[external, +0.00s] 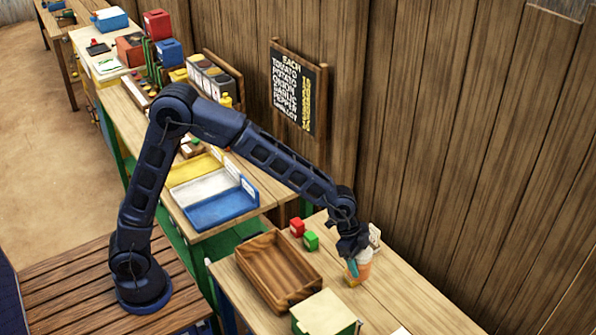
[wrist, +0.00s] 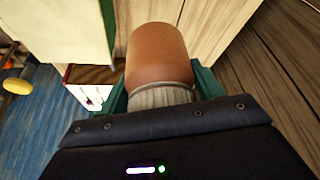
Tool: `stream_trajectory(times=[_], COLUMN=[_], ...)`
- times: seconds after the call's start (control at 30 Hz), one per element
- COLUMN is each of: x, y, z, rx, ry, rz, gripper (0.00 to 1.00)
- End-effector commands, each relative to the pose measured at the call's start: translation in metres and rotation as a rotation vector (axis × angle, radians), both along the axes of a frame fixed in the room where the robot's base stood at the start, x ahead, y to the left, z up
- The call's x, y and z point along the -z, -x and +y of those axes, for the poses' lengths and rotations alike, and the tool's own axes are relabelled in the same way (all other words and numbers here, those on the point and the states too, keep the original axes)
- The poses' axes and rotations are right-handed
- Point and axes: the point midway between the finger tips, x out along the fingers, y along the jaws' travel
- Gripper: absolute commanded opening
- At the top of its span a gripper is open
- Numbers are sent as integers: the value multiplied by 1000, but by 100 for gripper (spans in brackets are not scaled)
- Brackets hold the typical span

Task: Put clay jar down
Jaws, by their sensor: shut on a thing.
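The clay jar (external: 364,270) is orange-brown with a paler band and sits at my gripper (external: 353,266), over the right-hand wooden table (external: 408,296). In the wrist view the jar (wrist: 158,52) fills the top middle, with its grey ribbed part (wrist: 162,96) between the green fingers of my gripper (wrist: 160,90). My gripper is shut on the jar. The jar's base is very near the tabletop; I cannot tell whether it touches. Part of the jar is hidden by my gripper in the external view.
An empty wooden tray (external: 246,257) lies left of the jar. A cream-topped box (external: 324,313) is at the front. Table right of the jar is clear.

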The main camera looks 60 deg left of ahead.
Motion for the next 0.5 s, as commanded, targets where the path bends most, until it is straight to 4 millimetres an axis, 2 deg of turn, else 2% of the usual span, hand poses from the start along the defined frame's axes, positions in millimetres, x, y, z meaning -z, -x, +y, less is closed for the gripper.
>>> stream_trajectory(times=[0.03, 0.2, 0.5], x=[13, 50, 110], y=[1, 0, 0], z=[0, 0, 0], rx=[1, 0, 0], ry=[-2, -2, -1], rz=[5, 4, 3], gripper=[34, 34, 34])
